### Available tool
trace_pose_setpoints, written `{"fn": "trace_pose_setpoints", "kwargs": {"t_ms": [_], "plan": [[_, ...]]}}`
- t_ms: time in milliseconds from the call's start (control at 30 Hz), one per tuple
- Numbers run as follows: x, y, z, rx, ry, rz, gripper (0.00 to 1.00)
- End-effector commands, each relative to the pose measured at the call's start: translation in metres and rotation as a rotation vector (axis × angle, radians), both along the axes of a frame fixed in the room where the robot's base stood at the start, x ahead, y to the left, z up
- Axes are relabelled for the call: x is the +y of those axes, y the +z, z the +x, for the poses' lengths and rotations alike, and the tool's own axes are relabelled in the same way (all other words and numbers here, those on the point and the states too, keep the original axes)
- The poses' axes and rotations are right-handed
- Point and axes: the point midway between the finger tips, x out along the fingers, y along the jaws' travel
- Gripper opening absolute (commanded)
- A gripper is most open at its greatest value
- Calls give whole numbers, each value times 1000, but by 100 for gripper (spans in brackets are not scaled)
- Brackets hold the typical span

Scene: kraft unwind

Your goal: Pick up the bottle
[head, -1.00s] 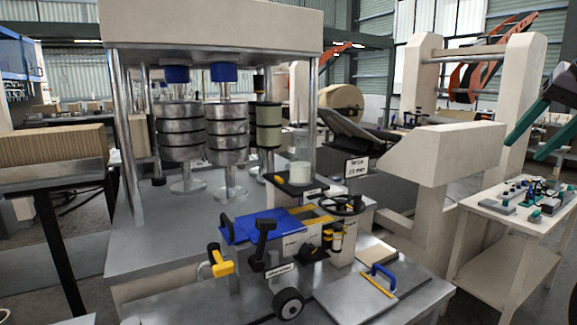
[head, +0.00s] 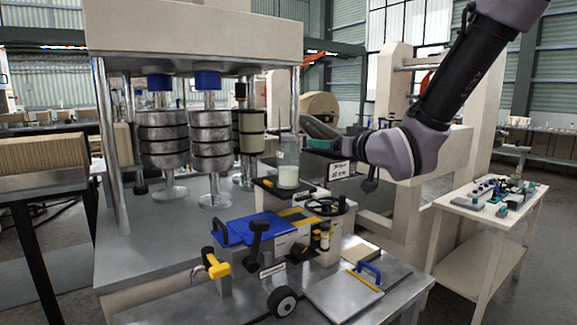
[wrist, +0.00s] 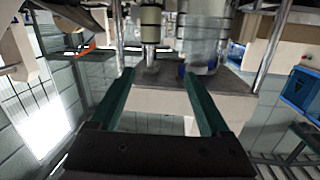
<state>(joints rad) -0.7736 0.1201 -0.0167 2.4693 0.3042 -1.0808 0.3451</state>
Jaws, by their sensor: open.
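The bottle (head: 288,173) is a clear, upright cylinder with white contents in its lower part. It stands on a small dark platform (head: 283,190) at the front of the press machine. My gripper (head: 316,144) is at the right of the bottle's upper part in the head view, with green fingers partly hidden by my wrist. In the wrist view my gripper (wrist: 159,75) is open, with nothing between the fingers. A clear cylinder that looks like the bottle (wrist: 204,45) shows beyond the fingertips, nearer the right finger.
Stacked metal cylinders (head: 163,140) stand behind and left of the bottle under the press. A black handwheel (head: 325,206), a blue plate (head: 255,229) and a label sign (head: 339,170) are close by. A side table (head: 490,205) with small parts stands at right.

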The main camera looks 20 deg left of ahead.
Motion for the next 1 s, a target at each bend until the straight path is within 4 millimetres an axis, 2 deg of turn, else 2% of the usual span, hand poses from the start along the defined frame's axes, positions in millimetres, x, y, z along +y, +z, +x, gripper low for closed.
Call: {"fn": "trace_pose_setpoints", "kwargs": {"t_ms": [33,100,233,500,733,1000], "plan": [[17,-6,-10,-27,41,3,80],[32,-9,-20,-65,80,15,80],[49,-10,-27,-101,118,27,80],[81,-10,-2,-108,123,29,80],[95,-9,10,-108,122,29,80],[124,-6,34,-108,122,29,80]]}}
